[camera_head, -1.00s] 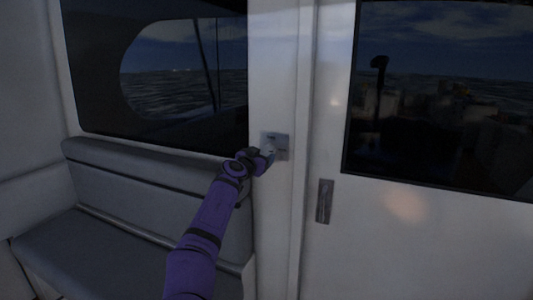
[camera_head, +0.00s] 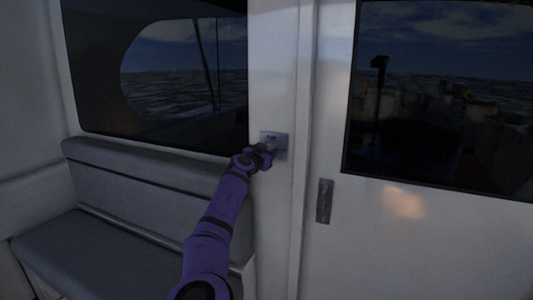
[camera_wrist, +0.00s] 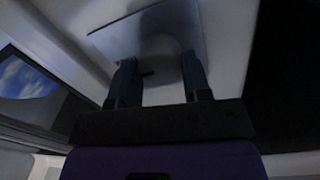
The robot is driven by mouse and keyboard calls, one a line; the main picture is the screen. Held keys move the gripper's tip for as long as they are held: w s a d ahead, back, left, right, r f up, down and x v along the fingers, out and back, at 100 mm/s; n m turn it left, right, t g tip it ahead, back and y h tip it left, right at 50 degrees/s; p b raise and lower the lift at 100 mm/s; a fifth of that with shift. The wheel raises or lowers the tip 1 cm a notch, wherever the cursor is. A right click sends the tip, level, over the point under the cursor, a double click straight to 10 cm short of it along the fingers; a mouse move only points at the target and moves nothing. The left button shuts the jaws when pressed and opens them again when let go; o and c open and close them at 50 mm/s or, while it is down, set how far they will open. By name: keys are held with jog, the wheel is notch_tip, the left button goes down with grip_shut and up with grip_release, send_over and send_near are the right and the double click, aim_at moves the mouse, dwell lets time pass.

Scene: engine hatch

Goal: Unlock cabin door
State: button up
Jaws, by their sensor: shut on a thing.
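The cabin door (camera_head: 420,225) is white with a dark window and appears closed. A small grey lock plate (camera_head: 281,140) is on the white post left of the door. My gripper (camera_head: 269,149) is at this plate in the head view. In the wrist view, the plate (camera_wrist: 125,36) is close ahead, with a pale round knob (camera_wrist: 159,54) on it. My gripper (camera_wrist: 159,80) has one dark finger on each side of the knob and is shut on it. The knob's far side and any marking on it are hidden or too dark to read.
A recessed handle (camera_head: 324,201) is on the door, right of and below the plate. A grey bench seat (camera_head: 90,250) with a backrest stands left of the post, under a dark window (camera_head: 170,75). My arm passes in front of the bench.

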jog(key=shift+n, duration=0.5)
jog(key=n, duration=1.3)
jog(key=shift+t, duration=0.3)
jog(key=shift+f+n+y, duration=0.1)
jog(key=shift+n+y, duration=0.2)
jog(key=shift+n, duration=1.9)
jog(key=o, duration=0.9)
jog(key=shift+o, duration=0.2)
